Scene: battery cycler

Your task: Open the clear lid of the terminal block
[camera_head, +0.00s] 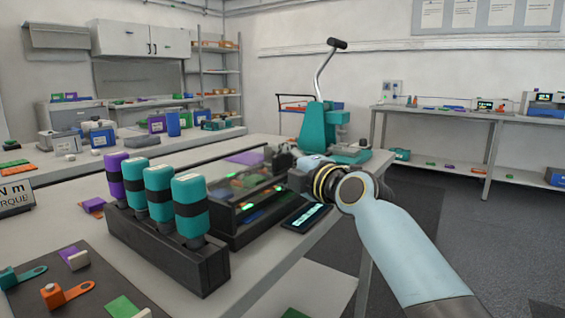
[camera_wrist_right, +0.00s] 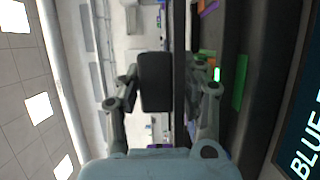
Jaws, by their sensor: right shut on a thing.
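The terminal block (camera_head: 222,234) is a long dark box on the bench, with green and orange parts showing through its clear lid (camera_head: 205,184). The lid lies over the box; I cannot tell whether it is slightly raised. My right gripper (camera_head: 281,160) is at the box's far right end, shut on the lid's edge or tab, which the fingers partly hide. In the right wrist view, my gripper's fingers (camera_wrist_right: 168,85) stand on either side of a thin dark upright strip, with a glowing green part beside them. My left gripper is not in view.
A dark rack of purple and teal tools (camera_head: 165,248) stands close in front of the box. A dark display panel (camera_head: 303,217) lies to its right, near the bench edge. A teal press with a tall lever (camera_head: 322,125) stands behind my right gripper.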

